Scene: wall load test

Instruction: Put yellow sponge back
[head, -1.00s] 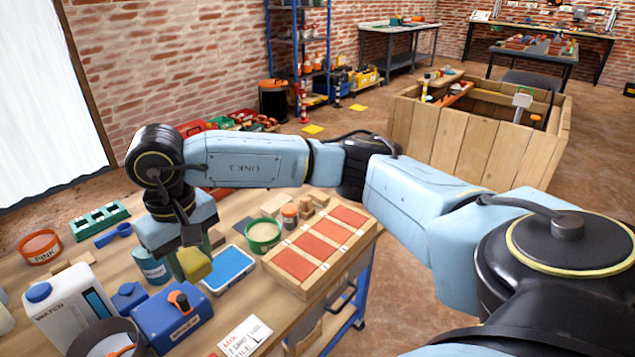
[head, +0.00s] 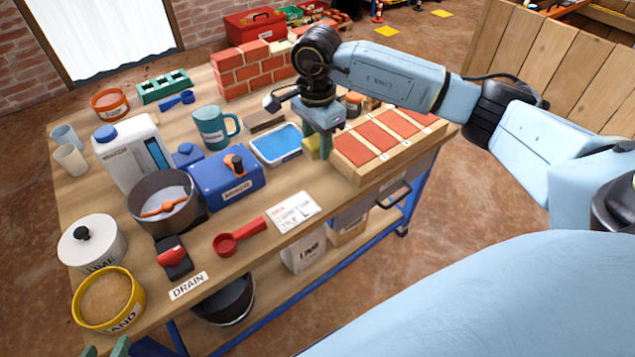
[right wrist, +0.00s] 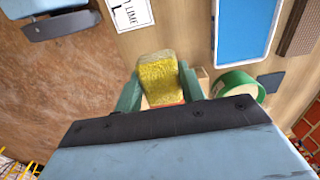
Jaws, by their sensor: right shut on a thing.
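The yellow sponge (head: 311,147) is between the fingers of my right gripper (head: 319,150), which is shut on it. In the head view it is at the right end of the blue tray (head: 275,144), close to the wooden rack with red bricks (head: 388,135). The fingers partly hide it, and I cannot tell whether it touches the table. In the right wrist view the sponge (right wrist: 158,78) shows between both green fingers (right wrist: 160,92). Two green fingertips of my left gripper (head: 106,350) show at the bottom left edge, apart, with nothing seen between them.
A blue box (head: 225,182), a teal mug (head: 212,128) and a white jug (head: 130,150) stand left of the tray. A brick wall piece (head: 250,70) stands behind. A paper card (head: 294,212) and a red scoop (head: 238,238) lie near the front edge.

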